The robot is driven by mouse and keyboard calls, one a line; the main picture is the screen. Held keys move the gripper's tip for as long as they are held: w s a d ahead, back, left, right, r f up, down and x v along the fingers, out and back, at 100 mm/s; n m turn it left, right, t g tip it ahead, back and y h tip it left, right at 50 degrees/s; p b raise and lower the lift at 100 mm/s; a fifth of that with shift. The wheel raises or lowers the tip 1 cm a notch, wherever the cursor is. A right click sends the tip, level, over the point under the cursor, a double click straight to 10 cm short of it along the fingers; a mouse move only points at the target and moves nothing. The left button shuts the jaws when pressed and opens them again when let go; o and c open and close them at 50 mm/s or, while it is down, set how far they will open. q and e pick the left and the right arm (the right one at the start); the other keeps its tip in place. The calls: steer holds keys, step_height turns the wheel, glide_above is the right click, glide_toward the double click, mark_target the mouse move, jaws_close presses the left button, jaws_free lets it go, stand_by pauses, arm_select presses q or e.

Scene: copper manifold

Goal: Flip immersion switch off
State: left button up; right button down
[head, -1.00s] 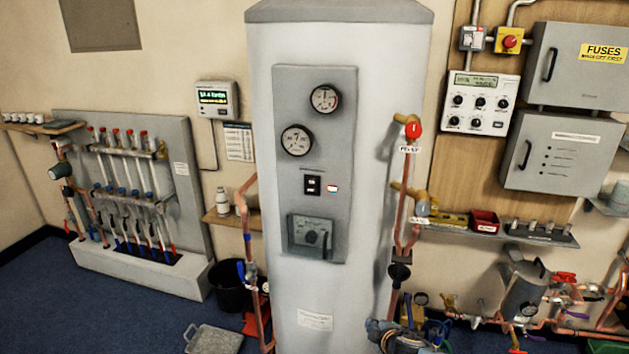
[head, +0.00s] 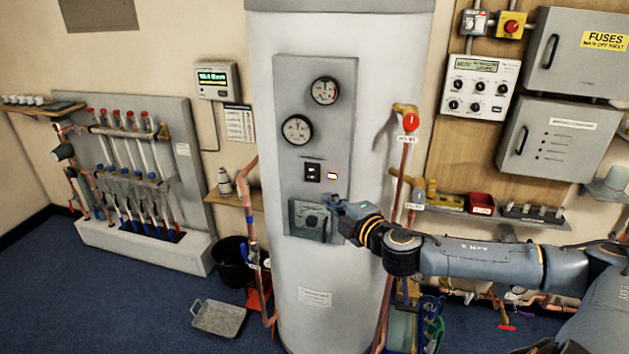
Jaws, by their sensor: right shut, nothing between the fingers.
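The immersion switch appears to be the small black rocker switch (head: 313,173) on the grey panel (head: 340,110) of the tall white cylinder (head: 395,60). A small lit indicator (head: 333,176) sits just right of it. Whether the rocker is up or down is too small to tell. My right gripper (head: 334,203) is in front of the panel, below and slightly right of the switch, at the upper right of the grey control box (head: 308,220). It is shut and empty. Whether it touches the panel cannot be told. My left gripper is not in view.
Two round gauges (head: 325,91) are above the switch. Copper pipes (head: 250,215) run down both sides of the cylinder. A red-handled valve (head: 410,122) is at its right. A black bucket (head: 230,261) and a grey tray (head: 218,318) stand on the floor at left.

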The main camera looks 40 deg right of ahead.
steer(key=p, duration=0.4)
glide_toward(312, 173)
steer(key=w+a, duration=0.4)
steer(key=w+d, duration=0.1)
steer(key=d+f, duration=0.1)
steer(key=w+d+p, duration=0.1)
steer(key=shift+w+d+f, duration=0.15)
steer(key=shift+w+f, duration=0.2)
